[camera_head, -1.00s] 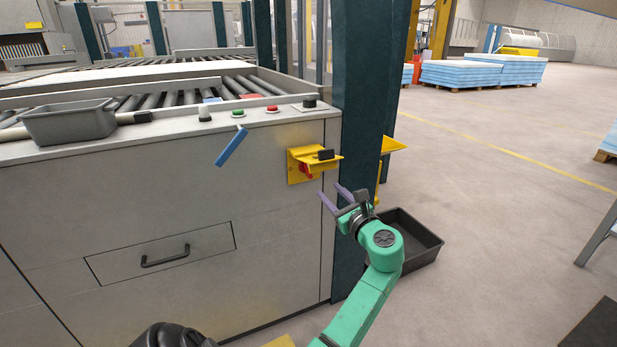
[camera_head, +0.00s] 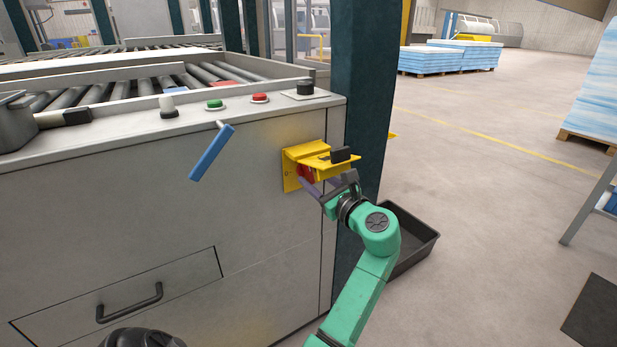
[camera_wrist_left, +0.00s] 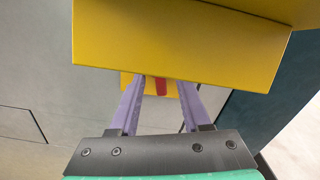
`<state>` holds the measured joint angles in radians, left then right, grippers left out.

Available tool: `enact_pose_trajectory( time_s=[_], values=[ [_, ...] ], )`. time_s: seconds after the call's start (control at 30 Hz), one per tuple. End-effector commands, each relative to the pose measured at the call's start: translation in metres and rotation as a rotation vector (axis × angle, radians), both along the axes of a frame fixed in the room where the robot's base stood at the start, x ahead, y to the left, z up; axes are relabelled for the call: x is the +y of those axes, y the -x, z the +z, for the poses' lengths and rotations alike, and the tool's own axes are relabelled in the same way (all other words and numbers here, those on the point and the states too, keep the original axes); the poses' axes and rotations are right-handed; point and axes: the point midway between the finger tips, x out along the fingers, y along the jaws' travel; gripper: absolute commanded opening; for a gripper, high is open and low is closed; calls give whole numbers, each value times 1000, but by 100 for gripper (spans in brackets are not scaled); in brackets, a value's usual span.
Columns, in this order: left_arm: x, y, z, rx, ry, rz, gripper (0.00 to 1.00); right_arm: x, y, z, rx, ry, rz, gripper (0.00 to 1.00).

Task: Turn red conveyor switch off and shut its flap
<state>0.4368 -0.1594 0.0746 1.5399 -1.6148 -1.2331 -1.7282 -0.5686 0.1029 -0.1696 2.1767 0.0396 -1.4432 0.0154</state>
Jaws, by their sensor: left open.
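The red switch (camera_head: 306,173) sits on a yellow backplate (camera_head: 290,178) on the machine's front panel, near its right corner. Its yellow flap (camera_head: 309,149) is raised and sticks out over the switch, with a black block (camera_head: 341,155) on it. My left gripper (camera_head: 317,182) is open under the flap, its purple fingers pointing at the switch. In the left wrist view the flap (camera_wrist_left: 175,45) covers the upper part, and the red switch handle (camera_wrist_left: 161,86) shows between the open fingers (camera_wrist_left: 162,86). The flap hides the handle's upper end. I cannot tell whether the fingers touch it.
A blue-handled lever (camera_head: 212,153) sticks out left of the switch. Green (camera_head: 214,104) and red (camera_head: 260,98) buttons and a black knob (camera_head: 305,89) sit on the ledge above. A dark post (camera_head: 366,110) stands right of the panel, with a black bin (camera_head: 412,242) on the floor.

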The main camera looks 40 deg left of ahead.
Motion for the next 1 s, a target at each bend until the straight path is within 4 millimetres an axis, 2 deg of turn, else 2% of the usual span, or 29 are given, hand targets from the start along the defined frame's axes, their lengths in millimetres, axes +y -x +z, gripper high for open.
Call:
enact_pose_trajectory(
  time_s=[0.13, 0.17, 0.2, 0.27, 0.3, 0.67, 1.0],
  values=[
    [0, 0, 1, 0, 0, 0, 48, 0, 0, 0, 0, 0, 0, 50],
    [0, 0, 0, 0, 0, 0, 40, 0, 0, 0, 0, 0, 0, 50],
    [0, 0, 0, 0, 0, 0, 25, 0, 0, 0, 0, 0, 0, 50],
    [0, 0, 0, 0, 0, 0, 2, 0, 0, 0, 0, 0, 0, 50],
    [0, 0, 0, 0, 0, 0, 0, 0, 0, 0, 0, 0, 0, 50],
    [0, 0, 1, -24, 7, 0, 0, 0, 0, 0, -1, 0, -1, 50],
    [0, -1, 1, -198, 59, 1, 0, -1, 0, -7, 3, 3, -3, 50]
  ],
)
